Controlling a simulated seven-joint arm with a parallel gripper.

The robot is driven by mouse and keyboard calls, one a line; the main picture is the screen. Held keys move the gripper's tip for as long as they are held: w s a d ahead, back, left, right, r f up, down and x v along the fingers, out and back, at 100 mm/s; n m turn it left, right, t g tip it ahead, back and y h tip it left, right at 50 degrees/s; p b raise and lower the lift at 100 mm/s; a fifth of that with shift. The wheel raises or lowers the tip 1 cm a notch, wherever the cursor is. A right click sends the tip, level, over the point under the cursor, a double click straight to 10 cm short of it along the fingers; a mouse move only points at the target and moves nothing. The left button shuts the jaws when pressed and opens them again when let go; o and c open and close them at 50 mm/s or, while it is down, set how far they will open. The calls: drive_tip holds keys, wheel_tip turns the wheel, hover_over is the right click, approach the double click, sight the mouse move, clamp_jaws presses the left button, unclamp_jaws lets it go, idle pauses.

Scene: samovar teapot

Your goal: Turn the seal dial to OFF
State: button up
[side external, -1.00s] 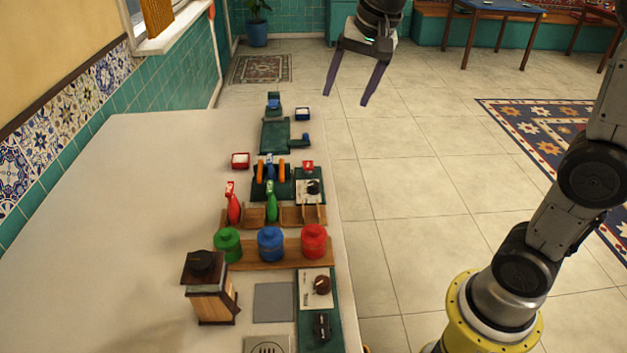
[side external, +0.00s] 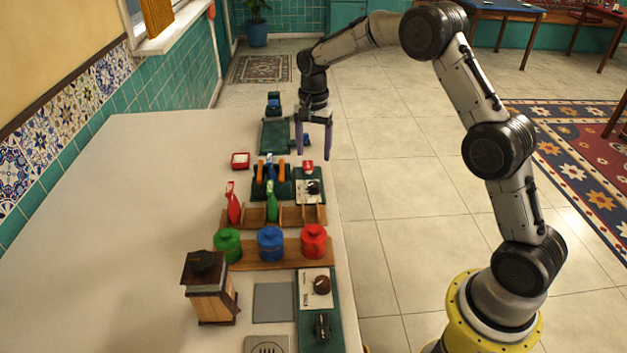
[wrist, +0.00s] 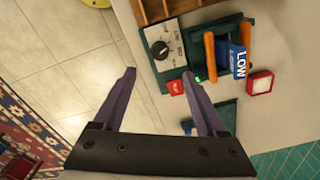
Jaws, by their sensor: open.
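A black dial knob (side external: 313,187) sits on a white plate on a green base near the counter's right edge. It also shows in the wrist view (wrist: 159,50), ahead of my fingertips, with markings too small to read. A brown knob (side external: 322,284) sits on another white plate nearer the camera. I cannot tell from lettering which is the seal dial. My gripper (side external: 314,152) is open and empty, pointing down beyond the black knob at the counter's right edge. In the wrist view my gripper (wrist: 158,74) has its fingers apart, touching nothing visible.
A red tag (side external: 308,167) stands beside the black knob. Orange handles (side external: 259,172) with a blue LOW block (wrist: 238,60) are to its left. Red (side external: 233,207) and green bottles (side external: 272,206), several canisters (side external: 271,243) and a wooden box (side external: 208,290) stand nearer. The counter's left is clear.

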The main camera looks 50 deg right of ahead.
sight(314, 184)
wheel_tip(314, 184, down, 10)
drive_tip(key=shift+f, duration=0.25)
drive_tip(key=shift+c, duration=0.2)
clamp_jaws()
